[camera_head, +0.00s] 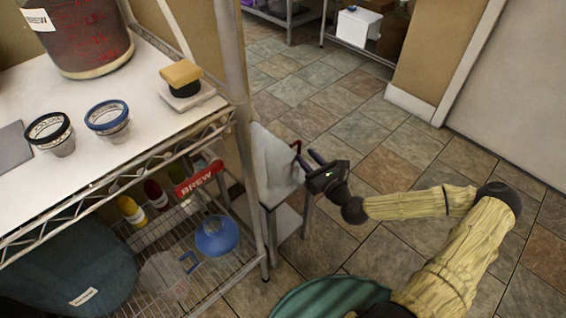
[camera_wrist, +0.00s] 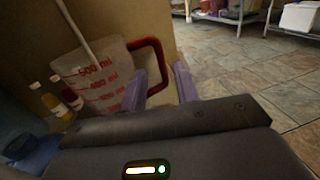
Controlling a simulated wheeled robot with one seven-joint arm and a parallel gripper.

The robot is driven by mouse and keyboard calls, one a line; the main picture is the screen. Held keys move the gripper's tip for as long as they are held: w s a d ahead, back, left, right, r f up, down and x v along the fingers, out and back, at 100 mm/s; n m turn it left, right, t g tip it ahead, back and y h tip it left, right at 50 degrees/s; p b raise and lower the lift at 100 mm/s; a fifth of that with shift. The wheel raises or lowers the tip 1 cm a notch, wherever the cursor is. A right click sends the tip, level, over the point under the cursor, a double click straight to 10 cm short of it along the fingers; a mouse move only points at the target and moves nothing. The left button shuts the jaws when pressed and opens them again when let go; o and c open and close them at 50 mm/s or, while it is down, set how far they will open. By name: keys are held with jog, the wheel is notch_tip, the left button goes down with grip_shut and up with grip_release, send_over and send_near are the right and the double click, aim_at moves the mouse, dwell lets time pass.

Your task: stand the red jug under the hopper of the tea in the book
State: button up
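The red jug is a translucent whitish measuring jug (camera_head: 273,162) with a red handle (camera_head: 297,152). It stands upright on a small stand just right of the wire shelf. In the wrist view the jug (camera_wrist: 98,82) shows red volume marks, and its red handle (camera_wrist: 158,58) loops to the right. My gripper (camera_head: 307,159) is at the handle side of the jug. In the wrist view its two purple fingers (camera_wrist: 161,86) are spread, with the outer part of the handle between or just beyond them. I cannot tell whether they touch it. I see no open book or tea hopper.
The tiled floor (camera_head: 330,100) behind is clear.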

aim_at(300, 148)
jog(key=b+x, duration=0.2)
jog(key=x, duration=0.3)
jog(key=shift+w+r, duration=0.1)
jog(key=shift+r, duration=0.1)
dwell(0.3)
grip_shut()
